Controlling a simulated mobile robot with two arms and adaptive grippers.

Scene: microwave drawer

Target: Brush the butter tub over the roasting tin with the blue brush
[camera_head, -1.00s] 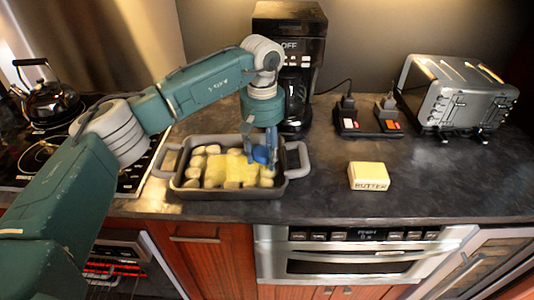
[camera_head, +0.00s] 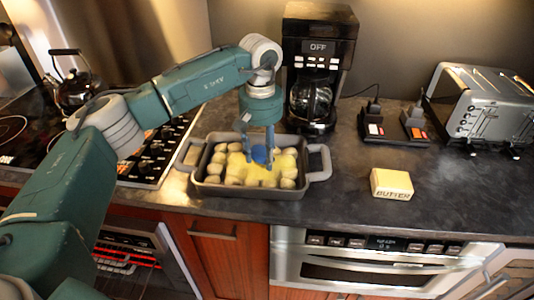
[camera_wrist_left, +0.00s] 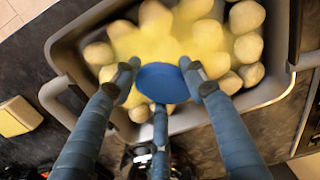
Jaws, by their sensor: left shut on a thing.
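The roasting tin (camera_head: 247,191) is a grey pan with two side handles on the counter, full of pale round pieces like potatoes (camera_head: 232,174), partly coated yellow. My left gripper (camera_head: 258,155) points down over the middle of the tin and is shut on the blue brush (camera_head: 261,154). In the left wrist view the brush (camera_wrist_left: 162,82) shows as a round blue end between the fingertips (camera_wrist_left: 160,85); its bristles are hidden. The butter tub (camera_head: 391,184), a pale yellow block marked BUTTER, sits apart on the counter right of the tin. My right gripper is out of view.
A black coffee maker (camera_head: 315,70) stands behind the tin. A toaster (camera_head: 487,108) and two small dark devices (camera_head: 392,124) stand at the back right. The stove with a kettle (camera_head: 77,82) is at left. The counter around the butter tub is clear.

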